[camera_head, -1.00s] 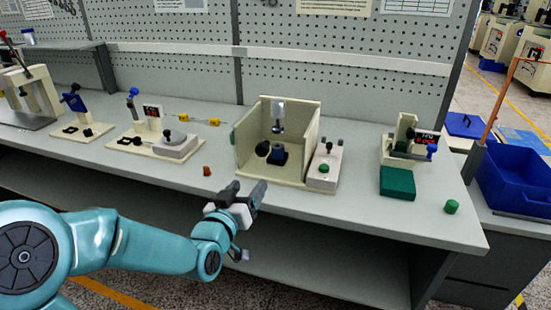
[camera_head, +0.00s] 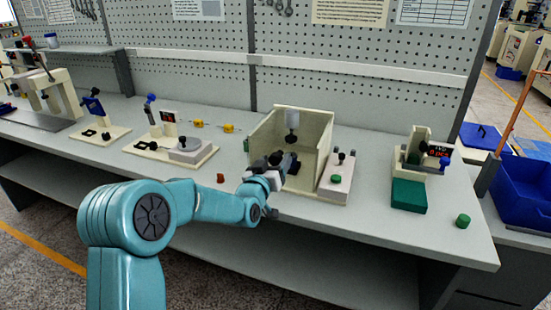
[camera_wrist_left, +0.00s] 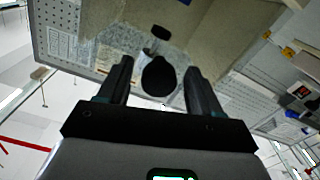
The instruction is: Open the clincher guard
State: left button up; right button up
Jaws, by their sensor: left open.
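The cream box-like housing (camera_head: 317,150) that I take for the clincher stands mid-bench, with a pale cylinder and dark tip (camera_head: 292,120) inside it. I cannot make out a separate guard panel in the head view. My left gripper (camera_head: 283,162) is at the housing's front left, covering part of its interior. In the left wrist view a round black knob (camera_wrist_left: 158,76) shows between the two open fingers (camera_wrist_left: 160,82), with a gap on each side. A smaller dark piece (camera_wrist_left: 160,33) shows beyond it. Contact cannot be told. My right gripper is not in view.
A control box with a green button (camera_head: 337,178) adjoins the housing's right side. A fixture with a green block (camera_head: 408,196) and a green cylinder (camera_head: 463,221) stand farther right. A small brown piece (camera_head: 220,178) lies left of my gripper. Other fixtures (camera_head: 184,151) stand left.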

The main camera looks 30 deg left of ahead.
pick_arm(q)
jog(key=shift+w+a, duration=0.1)
jog(key=shift+w, duration=0.35)
grip_shut()
